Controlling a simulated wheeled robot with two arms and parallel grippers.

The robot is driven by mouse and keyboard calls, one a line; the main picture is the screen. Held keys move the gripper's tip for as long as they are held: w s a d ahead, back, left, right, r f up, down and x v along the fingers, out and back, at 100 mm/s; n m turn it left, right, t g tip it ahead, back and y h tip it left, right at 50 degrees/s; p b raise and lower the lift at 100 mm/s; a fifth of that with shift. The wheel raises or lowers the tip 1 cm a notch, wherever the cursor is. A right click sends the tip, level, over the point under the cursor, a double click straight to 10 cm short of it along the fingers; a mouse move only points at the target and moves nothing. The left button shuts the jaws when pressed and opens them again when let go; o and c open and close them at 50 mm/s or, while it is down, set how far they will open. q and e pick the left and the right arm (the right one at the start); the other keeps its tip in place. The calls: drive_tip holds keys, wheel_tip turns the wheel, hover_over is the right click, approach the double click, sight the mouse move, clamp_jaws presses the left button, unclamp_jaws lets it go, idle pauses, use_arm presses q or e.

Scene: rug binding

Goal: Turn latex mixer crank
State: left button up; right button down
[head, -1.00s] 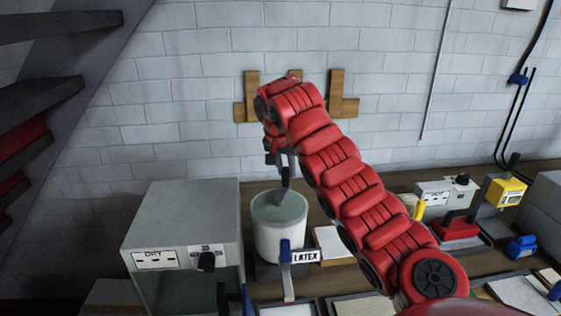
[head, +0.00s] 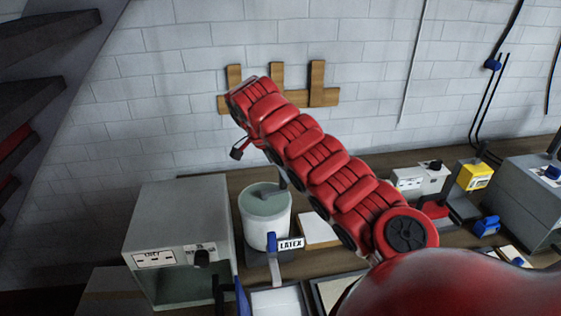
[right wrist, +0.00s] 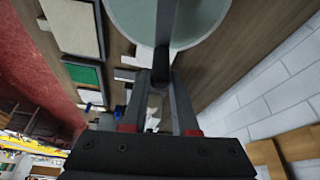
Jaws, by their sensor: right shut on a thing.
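The latex mixer is a white pot (head: 264,222) with a grey-green top, marked by a LATEX label (head: 290,243). It stands on the bench left of my red right arm. A grey paddle-like piece (head: 268,192) shows at its top. My right gripper (right wrist: 160,76) is shut on a dark upright post (right wrist: 165,38), seemingly the crank handle, over the pot in the right wrist view. In the head view my arm hides most of the gripper; only a dark tip shows above the pot. A blue-handled lever (head: 272,243) is on the pot's front. My left gripper is out of view.
A grey box marked DRY (head: 178,235) stands close left of the pot. A yellow device (head: 474,176) and a blue item (head: 486,227) sit farther right. The brick wall with a wooden rack (head: 323,85) is behind.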

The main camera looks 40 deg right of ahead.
drive_tip(key=m+p, duration=0.1)
drive_tip(key=s+a+m+g+p, duration=0.1)
drive_tip(key=m, duration=0.1)
drive_tip(key=s+m+y, duration=0.1)
drive_tip(key=shift+a+m+g+p, duration=0.2)
drive_tip(key=shift+m+g+p, duration=0.1)
drive_tip(key=shift+p, duration=0.1)
drive_tip(key=m, duration=0.1)
drive_tip(key=a+m+y+p, duration=0.1)
drive_tip(key=m, duration=0.1)
drive_tip(key=shift+s+a+g, duration=0.1)
drive_tip(key=shift+s+g, duration=0.2)
drive_tip(key=shift+s, duration=0.1)
drive_tip(key=shift+s+a+f+m+y+p, duration=0.15)
drive_tip(key=shift+a+m+y+p, duration=0.25)
drive_tip(key=shift+m, duration=0.6)
drive_tip(key=c, duration=0.7)
unclamp_jaws()
drive_tip(key=shift+r, duration=0.2)
